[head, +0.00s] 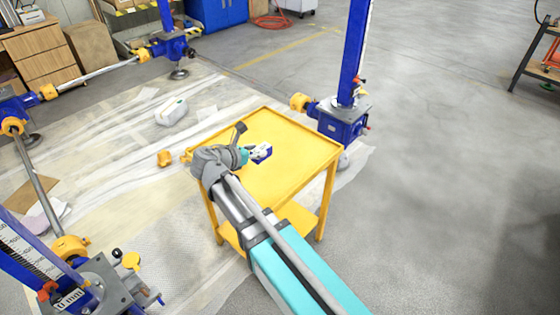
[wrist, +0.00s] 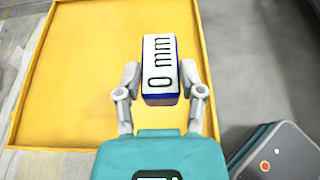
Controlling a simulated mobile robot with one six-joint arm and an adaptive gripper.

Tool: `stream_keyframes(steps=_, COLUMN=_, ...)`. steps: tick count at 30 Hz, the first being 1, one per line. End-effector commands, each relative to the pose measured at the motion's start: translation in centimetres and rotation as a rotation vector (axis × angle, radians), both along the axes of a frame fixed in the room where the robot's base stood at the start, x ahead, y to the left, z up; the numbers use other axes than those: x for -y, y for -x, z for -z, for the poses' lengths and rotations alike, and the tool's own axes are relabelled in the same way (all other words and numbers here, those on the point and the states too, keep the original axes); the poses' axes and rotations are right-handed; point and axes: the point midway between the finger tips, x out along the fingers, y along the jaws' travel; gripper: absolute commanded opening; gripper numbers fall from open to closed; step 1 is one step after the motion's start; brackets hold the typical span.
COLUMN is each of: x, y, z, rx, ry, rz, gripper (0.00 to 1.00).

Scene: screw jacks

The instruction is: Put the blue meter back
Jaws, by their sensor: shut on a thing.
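The blue meter (wrist: 160,62) is a small box with a white face marked "0 mm" and dark blue sides. In the wrist view it sits between the two fingers of my gripper (wrist: 160,74), which is shut on it. In the head view the meter (head: 263,151) shows at the tip of my gripper (head: 256,154), over the yellow cart top (head: 290,148). I cannot tell whether it touches the cart. The fingers hide part of its sides.
A blue screw jack (head: 342,122) stands just beyond the cart's right corner. Another jack (head: 95,285), with a "0 mm" display, is at front left. A white canister (head: 171,111) and a yellow piece (head: 164,158) lie on the sheeted floor. Open floor lies right.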

Motion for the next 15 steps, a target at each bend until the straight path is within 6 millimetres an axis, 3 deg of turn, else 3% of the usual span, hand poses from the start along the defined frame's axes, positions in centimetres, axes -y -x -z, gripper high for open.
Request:
stream_keyframes(steps=8, x=-0.2, y=-0.4, z=0.4, rx=0.001, ry=0.001, rz=-0.004, gripper=0.0)
stream_keyframes(steps=15, x=0.8, y=-3.3, z=1.9, rx=0.001, ry=0.0, rz=-0.003, gripper=0.0)
